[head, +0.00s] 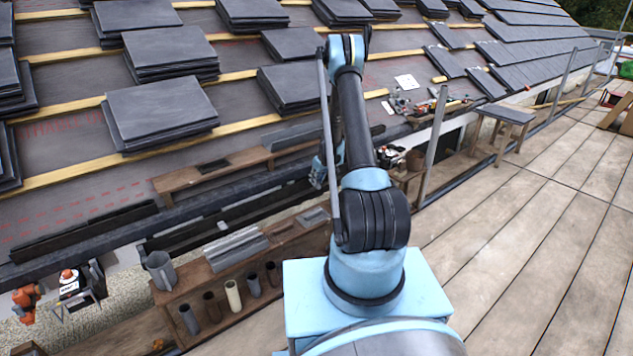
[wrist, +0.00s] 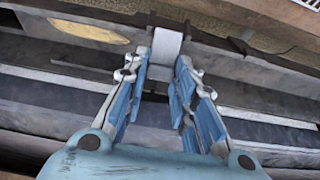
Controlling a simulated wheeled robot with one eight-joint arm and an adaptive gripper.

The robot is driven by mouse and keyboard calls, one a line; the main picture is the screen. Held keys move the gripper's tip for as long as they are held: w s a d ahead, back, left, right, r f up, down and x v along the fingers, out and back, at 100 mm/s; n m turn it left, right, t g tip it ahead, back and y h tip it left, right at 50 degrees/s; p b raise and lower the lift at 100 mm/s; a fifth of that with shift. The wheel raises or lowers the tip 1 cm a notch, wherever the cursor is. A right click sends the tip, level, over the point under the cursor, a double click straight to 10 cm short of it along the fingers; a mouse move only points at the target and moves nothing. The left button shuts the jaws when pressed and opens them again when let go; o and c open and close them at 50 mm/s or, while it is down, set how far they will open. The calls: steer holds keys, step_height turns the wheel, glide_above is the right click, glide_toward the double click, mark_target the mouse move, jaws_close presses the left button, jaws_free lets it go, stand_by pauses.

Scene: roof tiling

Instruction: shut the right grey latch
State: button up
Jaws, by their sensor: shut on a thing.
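My gripper (wrist: 167,68) has its two blue-padded fingers closed in around a pale grey upright piece (wrist: 167,44), which looks like a grey latch, at the fingertips in the wrist view. The fingers hide its lower part. I cannot tell from these views which of the two is the right latch. In the head view my gripper (head: 318,176) hangs low by the roof's edge, mostly behind my arm; no latch can be made out there.
Stacks of dark slates (head: 160,112) lie on the roof battens at left. A wooden shelf (head: 240,312) with several tubes and a grey jug (head: 159,270) stands below the roof edge. A small bench (head: 508,117) and upright poles stand at right. The plank deck (head: 530,240) is mostly clear.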

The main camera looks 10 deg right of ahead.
steer(key=shift+w, duration=0.1)
steer(key=shift+w+a+f+g+h, duration=0.2)
steer(key=shift+w+a+g+h, duration=0.15)
steer(key=shift+g, duration=0.35)
steer(key=g+h, duration=0.1)
steer(key=w+f+g, duration=0.1)
steer(key=shift+a+g+h, duration=0.2)
steer(key=shift+g+h, duration=0.15)
steer(key=shift+g, duration=0.05)
steer(key=shift+w+a+f+g+h, duration=0.1)
steer(key=shift+w+f+g+h, duration=0.1)
steer(key=shift+f+g+h, duration=0.4)
steer(key=shift+w+a+f+g+h, duration=0.1)
steer(key=shift+w+f+g+h, duration=0.15)
steer(key=shift+g, duration=0.65)
steer(key=o, duration=1.1)
steer(key=shift+c, duration=0.2)
steer(key=v, duration=1.2)
steer(key=shift+w, duration=0.15)
